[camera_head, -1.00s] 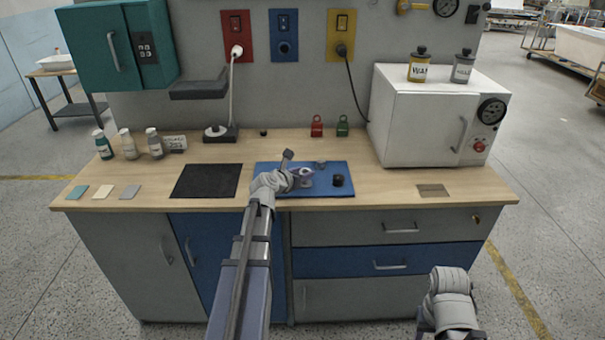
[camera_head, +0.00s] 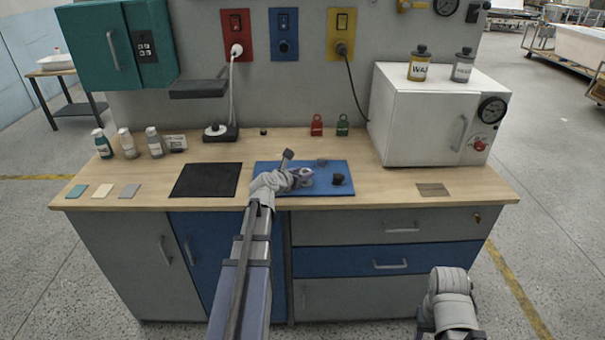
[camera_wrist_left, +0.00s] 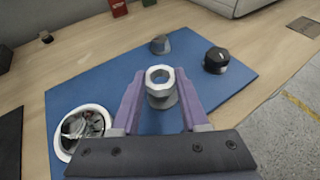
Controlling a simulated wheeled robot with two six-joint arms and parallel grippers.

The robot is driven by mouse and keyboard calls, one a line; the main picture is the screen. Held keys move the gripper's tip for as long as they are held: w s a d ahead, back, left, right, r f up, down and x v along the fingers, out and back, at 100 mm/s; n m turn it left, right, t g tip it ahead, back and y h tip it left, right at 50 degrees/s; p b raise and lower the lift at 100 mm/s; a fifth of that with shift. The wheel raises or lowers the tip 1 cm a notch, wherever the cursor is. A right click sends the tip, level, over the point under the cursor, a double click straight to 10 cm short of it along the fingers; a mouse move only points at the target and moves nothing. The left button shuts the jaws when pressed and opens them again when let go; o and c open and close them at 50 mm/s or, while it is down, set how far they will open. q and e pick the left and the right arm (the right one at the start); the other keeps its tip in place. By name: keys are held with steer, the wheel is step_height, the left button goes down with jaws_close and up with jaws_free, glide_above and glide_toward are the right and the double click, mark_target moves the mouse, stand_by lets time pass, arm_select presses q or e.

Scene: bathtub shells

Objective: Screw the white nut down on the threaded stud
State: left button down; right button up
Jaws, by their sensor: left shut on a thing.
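The white nut (camera_wrist_left: 151,74) is between the two purple fingers of my left gripper (camera_wrist_left: 160,88) in the left wrist view. The gripper is shut on it, one finger on each side. A grey round base (camera_wrist_left: 165,101) shows just below the nut. The stud's thread is hidden, so I cannot tell how far down the nut sits. In the head view the nut is small and partly covered by my left gripper (camera_head: 303,177), which is over the blue mat (camera_head: 325,190).
A grey piece (camera_wrist_left: 160,44) and a black knob (camera_wrist_left: 216,61) stand on the mat beyond the nut. A white round dish (camera_wrist_left: 57,127) with metallic contents is at the mat's left. A black mat (camera_head: 206,181) and white oven (camera_head: 415,120) flank the work area.

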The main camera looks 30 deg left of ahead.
arm_select(q)
steer(key=shift+f+b, duration=1.1)
steer(key=shift+f, duration=0.1)
steer(key=shift+c, duration=1.7)
jaws_free()
steer(key=p+v, duration=0.3)
steer(key=v, duration=0.5)
steer(key=shift+w, duration=0.1)
steer(key=shift+d, duration=0.1)
